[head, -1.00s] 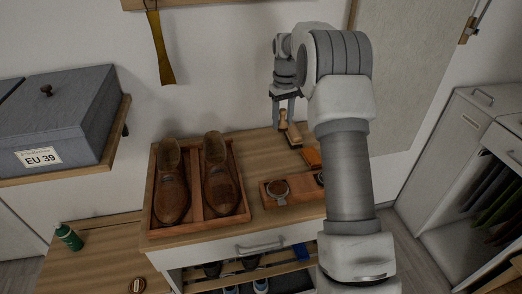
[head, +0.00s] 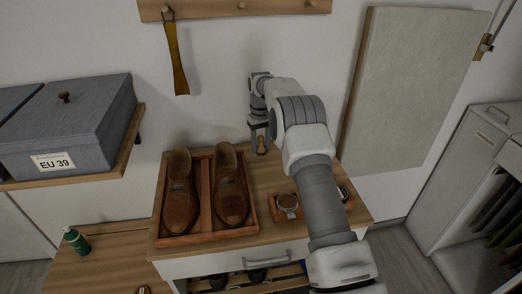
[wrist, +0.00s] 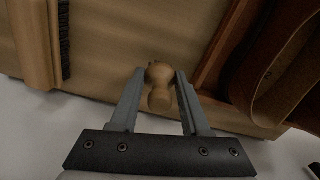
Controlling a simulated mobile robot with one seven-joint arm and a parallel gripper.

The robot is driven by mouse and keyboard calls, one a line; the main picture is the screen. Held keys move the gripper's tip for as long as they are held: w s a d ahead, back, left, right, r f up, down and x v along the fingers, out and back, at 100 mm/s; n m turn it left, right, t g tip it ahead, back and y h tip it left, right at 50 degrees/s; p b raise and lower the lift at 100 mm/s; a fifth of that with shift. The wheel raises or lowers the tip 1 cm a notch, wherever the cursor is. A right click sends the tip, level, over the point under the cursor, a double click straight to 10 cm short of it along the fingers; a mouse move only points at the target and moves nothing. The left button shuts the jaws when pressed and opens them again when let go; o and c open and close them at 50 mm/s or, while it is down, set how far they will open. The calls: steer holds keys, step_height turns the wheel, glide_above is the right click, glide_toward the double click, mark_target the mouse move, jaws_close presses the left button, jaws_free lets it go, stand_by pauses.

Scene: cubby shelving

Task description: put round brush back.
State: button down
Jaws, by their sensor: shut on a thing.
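My gripper (wrist: 159,82) is shut on the round brush (wrist: 159,86), with a finger on each side of its pear-shaped wooden handle. The bristles are hidden. In the head view my gripper (head: 261,147) is at the back of the wooden cabinet top, just right of the shoe tray. The brush (head: 262,149) shows there as a small tan knob under the fingers. I cannot tell whether it touches the top. A small wooden holder (head: 276,198) is nearer the front, partly hidden by my arm. A round dark-topped item (head: 288,203) sits at the holder's left end.
A wooden tray (head: 206,205) with two brown shoes stands left of my gripper. A wooden brush with dark bristles (wrist: 38,40) lies at the wrist view's upper left. A grey box (head: 68,120) is on a wall shelf. A green bottle (head: 77,240) stands on the lower bench.

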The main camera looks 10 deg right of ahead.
steer(key=shift+f, duration=1.1)
steer(key=shift+f, duration=0.2)
steer(key=shift+c, duration=1.9)
jaws_free()
